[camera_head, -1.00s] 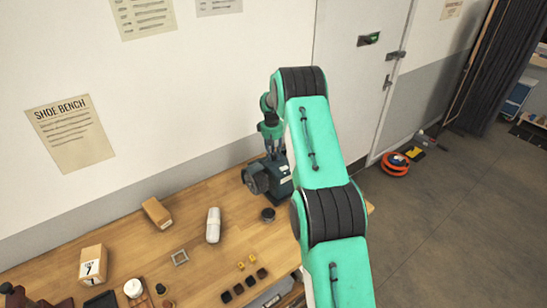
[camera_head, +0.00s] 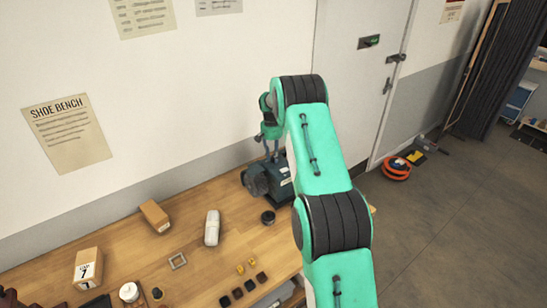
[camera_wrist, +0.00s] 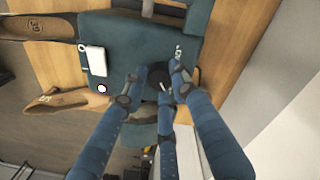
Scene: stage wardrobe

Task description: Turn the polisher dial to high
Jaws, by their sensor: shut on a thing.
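The polisher (camera_head: 281,184) is a dark teal machine with a round grey wheel, at the back of the wooden bench by the wall. In the wrist view its casing (camera_wrist: 125,36) fills the top middle. The dark round dial (camera_wrist: 157,76) sits on the casing between my fingers. My gripper (camera_wrist: 157,83) has its blue fingers closed around the dial. In the head view my gripper (camera_head: 270,150) reaches down onto the top of the polisher, partly hidden by my arm. Any dial marks are too small to read; a small white mark shows beside one finger.
Wooden shoe shapes (camera_wrist: 38,26) lie beside the polisher in the wrist view. The wall is close behind the polisher.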

